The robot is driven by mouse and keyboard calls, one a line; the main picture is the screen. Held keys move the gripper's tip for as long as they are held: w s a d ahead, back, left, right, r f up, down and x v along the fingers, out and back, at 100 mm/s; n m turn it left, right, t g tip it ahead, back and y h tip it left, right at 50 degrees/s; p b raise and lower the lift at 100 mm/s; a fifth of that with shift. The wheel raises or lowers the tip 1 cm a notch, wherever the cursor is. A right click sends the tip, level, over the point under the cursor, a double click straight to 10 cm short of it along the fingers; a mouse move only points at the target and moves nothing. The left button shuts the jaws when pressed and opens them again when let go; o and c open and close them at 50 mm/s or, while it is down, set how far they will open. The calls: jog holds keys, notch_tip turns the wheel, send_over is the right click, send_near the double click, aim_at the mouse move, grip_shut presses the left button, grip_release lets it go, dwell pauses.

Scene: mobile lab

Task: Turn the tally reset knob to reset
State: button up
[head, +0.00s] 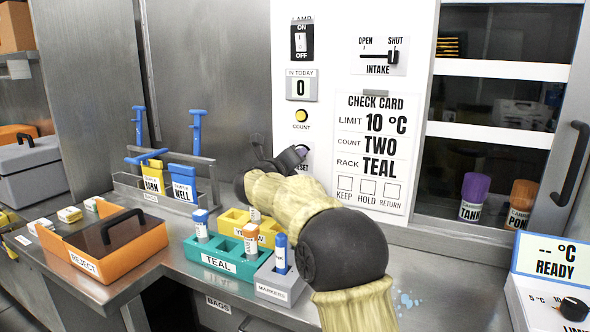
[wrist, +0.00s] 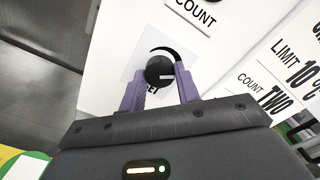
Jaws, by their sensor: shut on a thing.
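The tally reset knob (wrist: 159,71) is a small round black knob with a light pointer mark, on a white plate under the COUNT label. A black arc is printed around its upper right, and its own label below is partly covered. My gripper (wrist: 160,88) has its two purple fingers on either side of the knob, shut on it.
The check card (head: 370,150) hangs right of my gripper. Below my arm stand the teal rack (head: 218,262), a yellow rack (head: 235,217) and a markers holder (head: 275,287). An orange reject box (head: 100,262) is at left. A lamp switch (head: 301,40) is above.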

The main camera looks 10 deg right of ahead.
jog(key=shift+f+m+b, duration=0.15)
jog(key=shift+m+b, duration=0.15)
jog(key=shift+m, duration=0.1)
jog(key=o, duration=1)
jog(key=p+v, duration=0.1)
jog(key=v, duration=1.6)
jog(key=shift+s+a, duration=0.15)
